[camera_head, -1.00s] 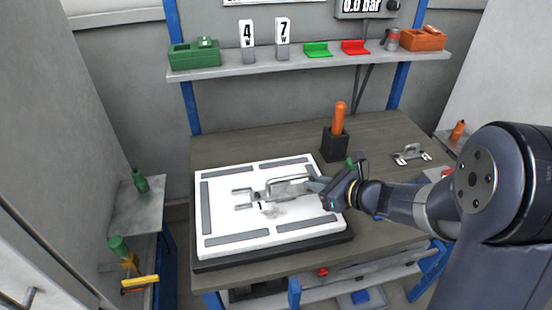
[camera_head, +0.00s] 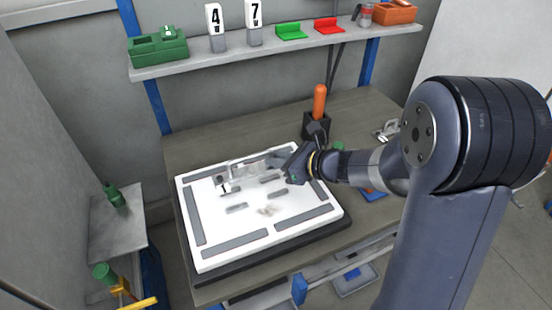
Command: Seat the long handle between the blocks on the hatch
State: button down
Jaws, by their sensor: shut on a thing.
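The hatch (camera_head: 207,257) is a white square panel with grey strips along its edges, lying on a dark base on the workbench. Several small grey blocks (camera_head: 237,208) stand on its middle. The long handle (camera_head: 240,168) is a pale grey bar with bent ends. My gripper (camera_head: 276,160) is shut on the handle's right part, over the far half of the hatch. The handle appears to be behind the blocks and not between them. Whether it touches the panel I cannot tell.
A black holder with an orange-handled tool (camera_head: 319,103) stands behind my gripper. A smaller metal handle (camera_head: 387,131) lies on the bench at right, partly behind my arm. A shelf (camera_head: 200,62) with a green box (camera_head: 157,50) and number signs runs along the wall.

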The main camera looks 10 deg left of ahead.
jog(key=b, duration=0.6)
send_over(278, 191)
jog(key=w, duration=0.1)
jog(key=shift+a+f, duration=0.15)
jog(key=shift+f, duration=2.75)
jog(key=shift+f+b, duration=1.6)
jog(key=shift+b, duration=0.05)
jog(key=c, duration=1.4)
grip_release()
jog(key=p+v, duration=0.1)
jog(key=v, duration=1)
jog(key=shift+a+r, duration=0.1)
jog(key=shift+r, duration=0.05)
jog(key=shift+a, duration=0.1)
